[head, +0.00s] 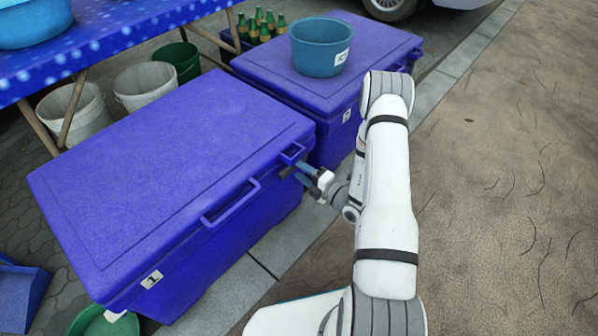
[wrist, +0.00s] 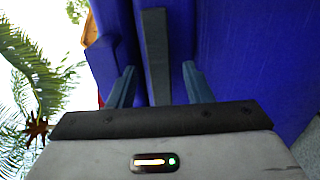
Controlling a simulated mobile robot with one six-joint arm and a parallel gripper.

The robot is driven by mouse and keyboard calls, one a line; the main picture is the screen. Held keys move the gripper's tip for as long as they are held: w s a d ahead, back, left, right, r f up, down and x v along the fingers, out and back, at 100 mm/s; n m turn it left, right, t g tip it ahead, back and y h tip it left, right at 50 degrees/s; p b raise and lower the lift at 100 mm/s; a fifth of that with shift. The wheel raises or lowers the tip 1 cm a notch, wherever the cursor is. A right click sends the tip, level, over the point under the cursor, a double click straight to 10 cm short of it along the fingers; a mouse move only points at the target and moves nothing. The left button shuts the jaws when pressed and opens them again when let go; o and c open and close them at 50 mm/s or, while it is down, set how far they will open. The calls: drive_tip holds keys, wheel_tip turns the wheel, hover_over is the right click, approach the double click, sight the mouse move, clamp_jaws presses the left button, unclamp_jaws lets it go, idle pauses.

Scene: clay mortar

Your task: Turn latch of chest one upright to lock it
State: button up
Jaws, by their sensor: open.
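The near blue chest (head: 170,170) has its lid shut, with a loop handle (head: 230,203) and a small light plate (head: 152,279) on its front side. A blue latch-like loop (head: 292,153) shows at its right front corner. My gripper (head: 296,173) is open beside that corner, just below the loop. In the wrist view my gripper (wrist: 159,66) has its two fingers apart, with a dark grey bar (wrist: 155,50) between them, in front of the blue chest wall (wrist: 240,50). I cannot tell whether the bar is the latch, or whether anything touches. The chest number is unreadable.
A second blue chest (head: 255,72) stands behind, with a blue tub (head: 320,45) on its lid. A blue table (head: 110,35), pale buckets (head: 146,84) and a crate of green bottles (head: 262,25) are at the back left.

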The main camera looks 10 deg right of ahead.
drive_tip(key=shift+x, duration=1.05)
drive_tip(key=shift+c, duration=0.2)
drive_tip(key=shift+d, duration=0.1)
drive_tip(key=c, duration=0.9)
